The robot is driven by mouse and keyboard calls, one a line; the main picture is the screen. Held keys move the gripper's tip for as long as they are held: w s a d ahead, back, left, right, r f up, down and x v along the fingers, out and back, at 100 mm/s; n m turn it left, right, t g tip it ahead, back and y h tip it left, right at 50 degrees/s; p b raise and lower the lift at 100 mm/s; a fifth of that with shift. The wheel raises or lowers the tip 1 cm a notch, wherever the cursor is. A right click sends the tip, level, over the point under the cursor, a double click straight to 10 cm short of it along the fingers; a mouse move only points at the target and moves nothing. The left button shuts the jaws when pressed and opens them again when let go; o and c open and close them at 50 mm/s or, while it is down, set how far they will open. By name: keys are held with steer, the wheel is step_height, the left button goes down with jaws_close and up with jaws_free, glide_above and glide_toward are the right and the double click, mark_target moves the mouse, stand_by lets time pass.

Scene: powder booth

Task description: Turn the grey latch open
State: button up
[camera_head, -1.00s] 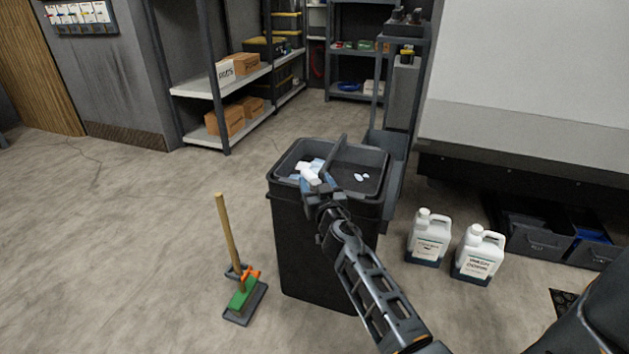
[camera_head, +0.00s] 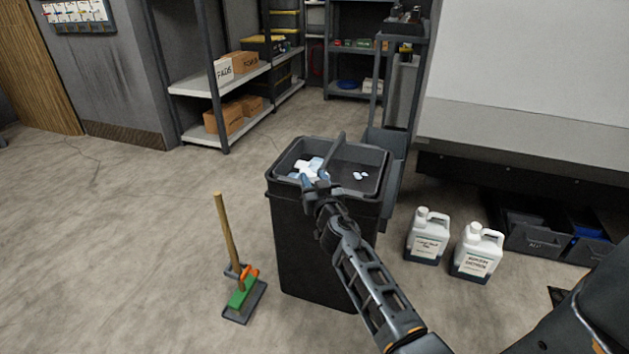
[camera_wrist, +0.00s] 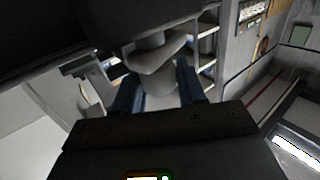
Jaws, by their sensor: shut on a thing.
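My gripper (camera_head: 309,181) reaches to the near rim of a dark bin (camera_head: 312,245) in the head view. In the wrist view its two blue fingers (camera_wrist: 156,88) stand on either side of a light grey, wing-shaped piece on a round stem, which looks like the grey latch (camera_wrist: 155,58). The fingers are shut on it. The latch's stem meets a dark body above it in the wrist view. In the head view I cannot make out the latch, and my gripper covers that spot.
White and pale blue scraps lie in the bin's top. Shelves (camera_head: 190,82) line the back. The floor at left is clear.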

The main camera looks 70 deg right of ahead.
steer(key=shift+r+n+t+y+p, duration=0.3)
steer(key=shift+n+t+y+p, duration=0.45)
steer(key=shift+p, duration=1)
steer(key=n+t+y+p, duration=0.2)
steer(key=p, duration=0.3)
steer(key=shift+d+y+p, duration=0.1)
steer(key=shift+y+p, duration=0.2)
steer(key=shift+y, duration=0.05)
steer(key=shift+f+n+t+y+p, duration=0.15)
steer(key=shift+n+t+y+p, duration=0.25)
steer(key=shift+p, duration=0.25)
steer(key=shift+f, duration=0.1)
steer(key=shift+y, duration=0.3)
steer(key=o, duration=1)
steer(key=shift+c, duration=0.2)
steer(key=shift+f+b, duration=0.2)
steer(key=shift+b, duration=0.15)
